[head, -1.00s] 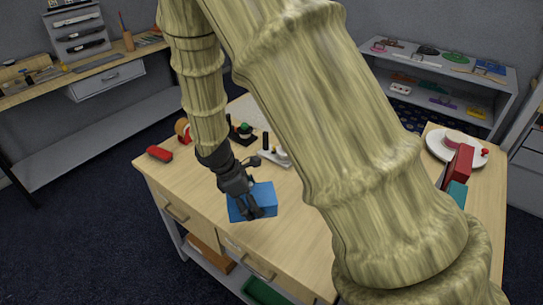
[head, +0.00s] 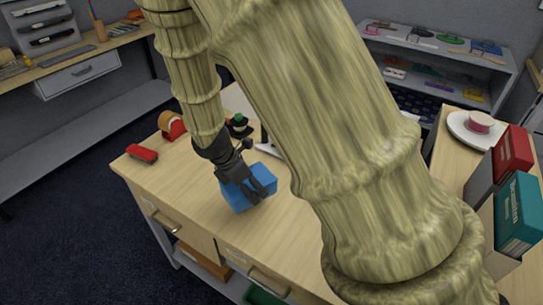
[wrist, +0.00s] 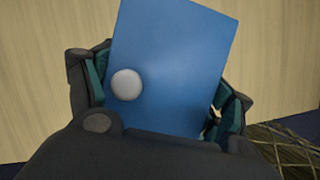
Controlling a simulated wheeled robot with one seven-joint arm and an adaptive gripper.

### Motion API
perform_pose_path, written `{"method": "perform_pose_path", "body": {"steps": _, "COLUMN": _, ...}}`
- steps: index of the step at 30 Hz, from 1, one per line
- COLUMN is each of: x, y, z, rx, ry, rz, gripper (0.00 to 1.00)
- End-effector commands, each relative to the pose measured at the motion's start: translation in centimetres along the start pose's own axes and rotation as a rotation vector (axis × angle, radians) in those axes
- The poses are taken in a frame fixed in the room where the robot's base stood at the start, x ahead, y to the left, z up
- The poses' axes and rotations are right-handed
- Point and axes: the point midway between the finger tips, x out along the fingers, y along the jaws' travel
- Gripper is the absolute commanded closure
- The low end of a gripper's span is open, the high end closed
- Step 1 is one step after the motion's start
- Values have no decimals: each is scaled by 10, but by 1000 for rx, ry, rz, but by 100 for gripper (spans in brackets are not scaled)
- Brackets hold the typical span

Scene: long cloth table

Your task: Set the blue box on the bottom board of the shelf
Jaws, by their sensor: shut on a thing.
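The blue box (head: 238,198) is held in my gripper (head: 256,190) over the front left part of the wooden table (head: 190,205). Whether its underside touches the table cannot be told. In the wrist view the blue box (wrist: 180,60) fills the space between the two fingers of my gripper (wrist: 160,95), tilted a little, with a round pale knob on its face. A grey shelf (head: 510,68) stands at the back right. Its top board and a lower board (head: 455,91) both carry small objects; anything lower is mostly hidden by my arm and the table.
A red object (head: 142,153) lies at the table's left corner. Dark and white items stand behind my gripper. A white plate (head: 458,128), a red box (head: 513,150) and a teal box (head: 519,213) are at the right. A side bench (head: 110,50) runs along the left.

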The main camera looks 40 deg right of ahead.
Motion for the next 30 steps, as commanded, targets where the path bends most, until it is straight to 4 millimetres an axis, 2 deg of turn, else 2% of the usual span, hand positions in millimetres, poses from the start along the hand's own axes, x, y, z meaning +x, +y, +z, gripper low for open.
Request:
{"method": "perform_pose_path", "body": {"steps": 1, "x": 7, "y": 0, "z": -3, "rx": 1, "ry": 0, "rz": 0, "gripper": 50}}
{"method": "perform_pose_path", "body": {"steps": 9, "x": 14, "y": 7, "z": 2, "rx": 3, "ry": 1, "rz": -1, "gripper": 50}}
{"method": "perform_pose_path", "body": {"steps": 30, "x": 57, "y": 106, "z": 77, "rx": 5, "ry": 1, "rz": -1, "gripper": 50}}
